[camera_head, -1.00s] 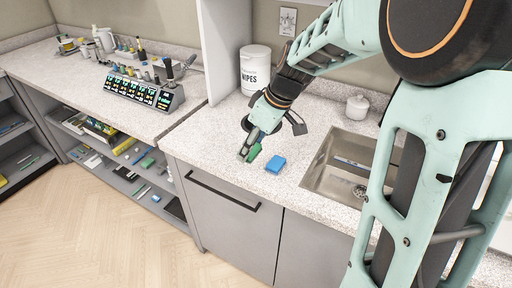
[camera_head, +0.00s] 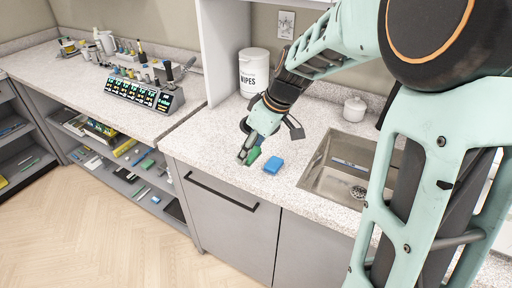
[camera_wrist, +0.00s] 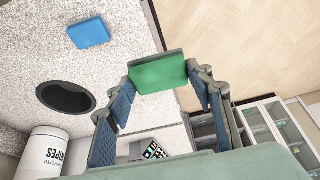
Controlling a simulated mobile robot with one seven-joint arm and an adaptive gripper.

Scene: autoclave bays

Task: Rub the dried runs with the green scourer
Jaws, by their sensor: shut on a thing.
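The green scourer (camera_head: 254,156) is held in my gripper (camera_head: 247,155), near the front edge of the speckled counter. In the wrist view the scourer (camera_wrist: 160,73) spans between the two fingertips of my gripper (camera_wrist: 164,82). Whether the scourer touches the counter I cannot tell. The dried runs cannot be made out in either view; the gripper and scourer hide part of the counter front.
A blue sponge-like block (camera_head: 273,164) lies just right of the scourer. A steel sink (camera_head: 318,180) is farther right, and a white wipes tub (camera_head: 253,72) stands behind. The wrist view shows a dark round opening (camera_wrist: 66,97) in the counter. A grey cabinet (camera_head: 222,222) is below.

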